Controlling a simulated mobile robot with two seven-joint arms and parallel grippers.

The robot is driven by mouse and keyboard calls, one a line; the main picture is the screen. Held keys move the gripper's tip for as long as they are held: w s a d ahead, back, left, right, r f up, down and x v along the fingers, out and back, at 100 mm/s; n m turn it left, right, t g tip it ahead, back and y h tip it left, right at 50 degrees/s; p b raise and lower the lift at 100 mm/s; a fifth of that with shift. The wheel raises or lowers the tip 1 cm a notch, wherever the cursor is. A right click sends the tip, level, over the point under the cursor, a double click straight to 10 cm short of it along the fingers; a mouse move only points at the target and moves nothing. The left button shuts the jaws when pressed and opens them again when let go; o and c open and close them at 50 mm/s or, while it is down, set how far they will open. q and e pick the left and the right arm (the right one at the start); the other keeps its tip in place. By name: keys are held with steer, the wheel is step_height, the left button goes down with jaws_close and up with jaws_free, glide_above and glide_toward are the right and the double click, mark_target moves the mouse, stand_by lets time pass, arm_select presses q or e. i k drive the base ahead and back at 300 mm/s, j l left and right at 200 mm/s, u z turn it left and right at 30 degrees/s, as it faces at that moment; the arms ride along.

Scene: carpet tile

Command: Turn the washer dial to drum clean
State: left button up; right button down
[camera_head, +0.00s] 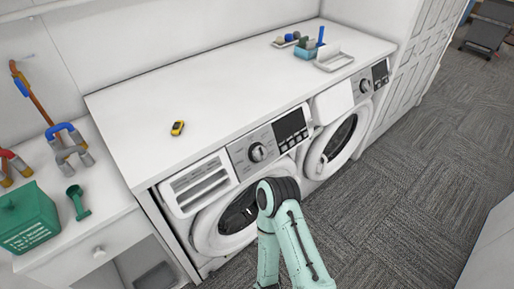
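The nearer washer (226,222) is white and stands under the white counter, its round door in front. Its silver dial (257,152) sits on the control panel beside a dark display (290,127). The dial's markings are too small to read, so its setting cannot be told. A second machine (338,140) to the right has a similar dial (365,86). One of my mint-green arms rises from the bottom centre, its dark joint in front of the nearer door and below the dial. No gripper fingers show, and nothing visible touches the dial.
A yellow object (177,128) lies on the white countertop (225,85). A blue container (308,50) and a white tray (334,60) stand at its far end. Grey carpet (420,180) is open at right.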

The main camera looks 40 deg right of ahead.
mark_target(259, 153)
steer(key=z, duration=1.35)
